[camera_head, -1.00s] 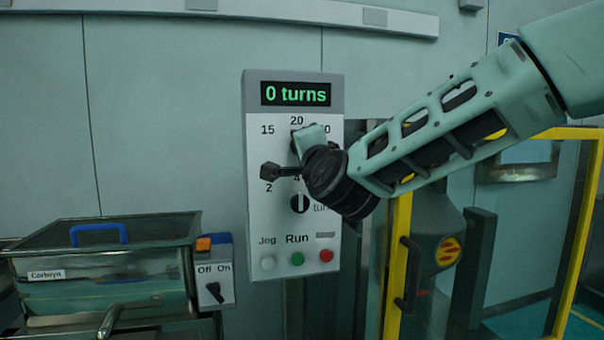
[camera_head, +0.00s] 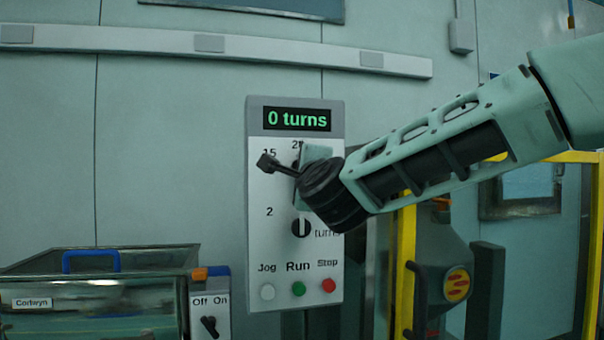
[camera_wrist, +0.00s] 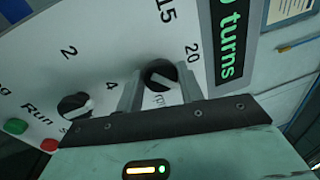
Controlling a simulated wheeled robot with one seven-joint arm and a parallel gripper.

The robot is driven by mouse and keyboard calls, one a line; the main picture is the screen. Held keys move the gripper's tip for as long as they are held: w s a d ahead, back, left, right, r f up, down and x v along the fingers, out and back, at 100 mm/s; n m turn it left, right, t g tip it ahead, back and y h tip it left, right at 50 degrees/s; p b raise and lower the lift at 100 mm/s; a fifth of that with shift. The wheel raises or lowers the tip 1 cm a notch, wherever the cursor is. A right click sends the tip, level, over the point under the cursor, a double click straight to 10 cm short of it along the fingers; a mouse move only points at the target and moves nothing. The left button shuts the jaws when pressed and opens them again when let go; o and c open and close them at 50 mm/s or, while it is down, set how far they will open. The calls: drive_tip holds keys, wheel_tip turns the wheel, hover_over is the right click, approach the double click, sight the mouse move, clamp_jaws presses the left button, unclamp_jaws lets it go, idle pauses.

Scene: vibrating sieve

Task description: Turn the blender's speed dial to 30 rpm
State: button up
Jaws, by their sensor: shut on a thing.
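The speed dial (camera_wrist: 160,75), a round black knob with a white mark, sits between the fingers of my gripper (camera_wrist: 159,88) in the wrist view. The gripper is shut on it. The numbers 15 and 20 show beside it; 30 is hidden, and the mark's exact setting cannot be told. In the head view my gripper (camera_head: 316,153) and wrist cover the dial on the control panel (camera_head: 255,185). The panel's display (camera_head: 297,119) reads "0 turns". The lower turns dial (camera_head: 302,228) stands just below my wrist; it also shows in the wrist view (camera_wrist: 75,106).
White Jog (camera_head: 267,292), green Run (camera_head: 298,289) and red Stop (camera_head: 328,286) buttons sit low on the panel. A metal trough (camera_head: 90,300) with an Off/On switch (camera_head: 209,326) stands at lower left. A yellow frame (camera_head: 405,270) stands to the right.

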drive_tip(key=shift+d, duration=0.1)
drive_tip(key=o, duration=1)
drive_tip(key=b+v, duration=0.2)
drive_tip(key=v, duration=1.5)
drive_tip(key=shift+s, duration=0.15)
drive_tip(key=shift+f, duration=0.1)
